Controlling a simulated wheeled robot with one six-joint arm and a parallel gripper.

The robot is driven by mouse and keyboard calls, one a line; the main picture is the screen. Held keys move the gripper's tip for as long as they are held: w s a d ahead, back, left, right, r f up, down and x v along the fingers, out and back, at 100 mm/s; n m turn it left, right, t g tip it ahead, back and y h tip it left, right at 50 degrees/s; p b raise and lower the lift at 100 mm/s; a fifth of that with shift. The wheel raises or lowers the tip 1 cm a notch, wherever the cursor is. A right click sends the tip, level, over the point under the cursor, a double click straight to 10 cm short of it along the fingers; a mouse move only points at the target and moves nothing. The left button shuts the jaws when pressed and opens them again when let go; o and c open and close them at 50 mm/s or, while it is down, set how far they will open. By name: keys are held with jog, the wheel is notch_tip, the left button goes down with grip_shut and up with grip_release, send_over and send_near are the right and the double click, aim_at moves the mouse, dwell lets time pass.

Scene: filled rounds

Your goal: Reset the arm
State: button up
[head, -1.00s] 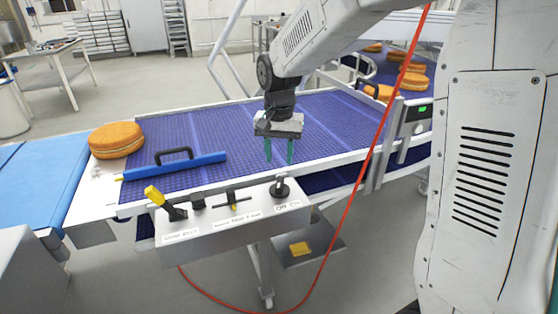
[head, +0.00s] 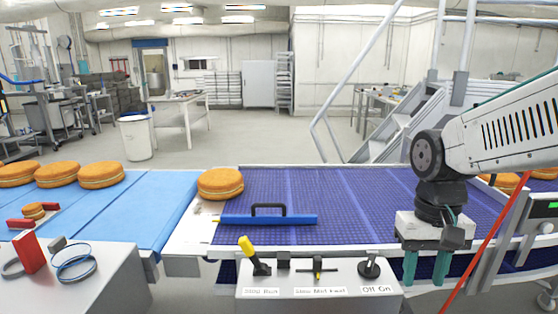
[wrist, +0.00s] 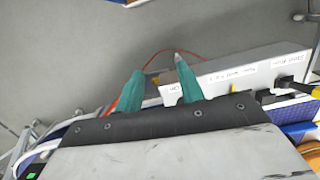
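My gripper (head: 426,268) hangs at the right of the head view, fingers pointing down, in front of the purple conveyor (head: 345,205) and just right of the control box (head: 318,277). Its two green fingers are apart with nothing between them. The wrist view also shows both green fingers (wrist: 158,88) spread and empty, with grey floor beyond and the control box to the right. My arm reaches in from the right edge of the head view.
The control box carries a yellow-handled lever (head: 247,247) and black switches. A blue bar with a black handle (head: 268,219) lies across the conveyor. A filled round (head: 220,184) sits at the belt junction; several more stand on the blue belt (head: 140,205). A red cable (head: 490,240) hangs at right.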

jog(key=s+d+r+n+t, duration=0.1)
jog(key=s+r+t, duration=0.1)
jog(key=s, duration=1)
jog(key=shift+s+d+r+t, duration=0.15)
jog(key=shift+s+r+t, duration=0.15)
jog(key=shift+r, duration=0.4)
